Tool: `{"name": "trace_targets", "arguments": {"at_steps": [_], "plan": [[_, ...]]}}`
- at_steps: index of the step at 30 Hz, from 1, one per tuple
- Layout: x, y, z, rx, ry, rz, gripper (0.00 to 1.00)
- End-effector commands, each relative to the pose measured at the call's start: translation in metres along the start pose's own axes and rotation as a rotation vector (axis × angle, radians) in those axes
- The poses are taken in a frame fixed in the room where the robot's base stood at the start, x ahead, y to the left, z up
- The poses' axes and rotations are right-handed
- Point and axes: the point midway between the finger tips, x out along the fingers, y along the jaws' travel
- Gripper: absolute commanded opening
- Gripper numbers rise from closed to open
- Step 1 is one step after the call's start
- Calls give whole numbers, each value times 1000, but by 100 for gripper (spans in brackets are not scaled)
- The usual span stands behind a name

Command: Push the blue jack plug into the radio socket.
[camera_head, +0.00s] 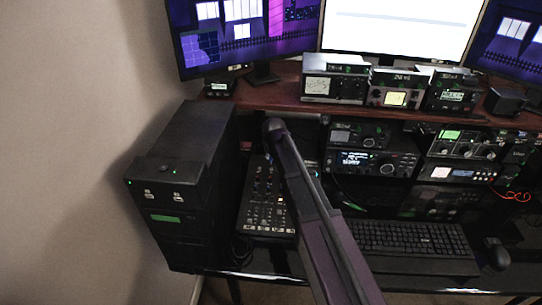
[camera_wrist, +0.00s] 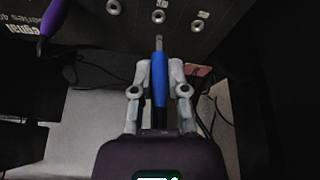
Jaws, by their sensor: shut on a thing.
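In the wrist view, my gripper (camera_wrist: 160,88) is shut on the blue jack plug (camera_wrist: 159,72). The plug points up the picture, and its metal tip (camera_wrist: 158,44) is just below the middle socket (camera_wrist: 158,16) on a dark panel. A small gap seems to show between tip and socket, but the depth is hard to judge. More sockets sit at its left (camera_wrist: 113,6) and right (camera_wrist: 197,26). In the head view my arm crosses the middle; the gripper and the blue plug cannot be made out there.
A purple plug (camera_wrist: 53,18) with a dark cable is at the panel's left in the wrist view. In the head view, a mixer (camera_head: 268,212), a keyboard (camera_head: 412,238), a black tower (camera_head: 180,185) and stacked radios (camera_head: 372,162) crowd the desk around my arm.

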Motion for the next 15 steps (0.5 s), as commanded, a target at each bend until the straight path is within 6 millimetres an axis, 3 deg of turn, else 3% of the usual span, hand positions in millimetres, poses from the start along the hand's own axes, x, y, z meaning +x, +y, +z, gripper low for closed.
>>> {"name": "trace_targets", "arguments": {"at_steps": [15], "plan": [[-8,0,-2,0,0,0,0]]}}
